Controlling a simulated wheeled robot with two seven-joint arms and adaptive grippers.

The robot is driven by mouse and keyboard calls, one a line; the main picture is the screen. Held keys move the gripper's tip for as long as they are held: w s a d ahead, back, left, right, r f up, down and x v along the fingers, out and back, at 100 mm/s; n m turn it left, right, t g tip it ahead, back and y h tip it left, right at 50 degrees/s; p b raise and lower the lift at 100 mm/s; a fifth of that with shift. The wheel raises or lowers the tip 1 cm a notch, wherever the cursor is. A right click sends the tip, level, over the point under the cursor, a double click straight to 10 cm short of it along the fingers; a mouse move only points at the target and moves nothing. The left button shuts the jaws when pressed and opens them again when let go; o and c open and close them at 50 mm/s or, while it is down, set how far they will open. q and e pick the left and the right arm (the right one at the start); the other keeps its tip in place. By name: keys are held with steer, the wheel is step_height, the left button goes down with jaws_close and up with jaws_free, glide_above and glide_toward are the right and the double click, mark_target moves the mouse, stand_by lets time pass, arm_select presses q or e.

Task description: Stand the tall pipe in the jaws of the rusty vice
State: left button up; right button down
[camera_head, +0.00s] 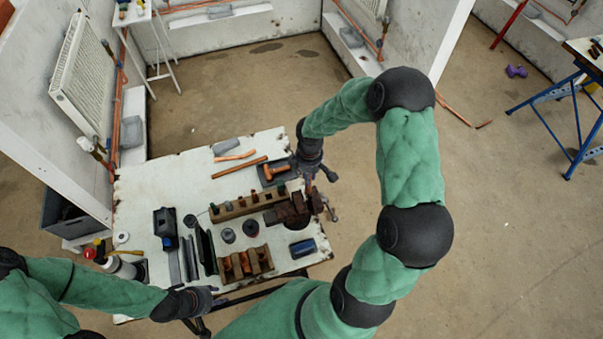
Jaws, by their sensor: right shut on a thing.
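The rusty vice (292,212) sits at the right edge of the white bench, its jaws partly covered from above. My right gripper (318,181) reaches down over the bench's right edge, just behind the vice. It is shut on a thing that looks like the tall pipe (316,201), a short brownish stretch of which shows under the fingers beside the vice. I cannot tell whether the pipe is between the jaws or beside them. My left gripper (208,300) is low at the bench's front edge, away from the vice; its fingers are too small to read.
The worn bench (150,185) holds a wooden rack (240,206), a crate of copper fittings (245,263), dark cups (250,229), a blue box (302,247), a loose copper pipe (239,168) and a dark tray (268,176). The bench's back left is bare.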

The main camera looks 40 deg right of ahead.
mark_target(308, 190)
steer(key=shift+f+b, duration=1.75)
steer(key=shift+f, duration=0.8)
steer(key=shift+r, duration=0.2)
steer(key=shift+f, duration=0.35)
steer(key=shift+f+b, duration=0.1)
steer(key=shift+b, duration=0.2)
steer(key=shift+f+b, duration=0.45)
steer(key=shift+f, duration=0.05)
steer(key=shift+f+b, duration=1.15)
steer(key=shift+f, duration=0.2)
steer(key=shift+f, duration=0.1)
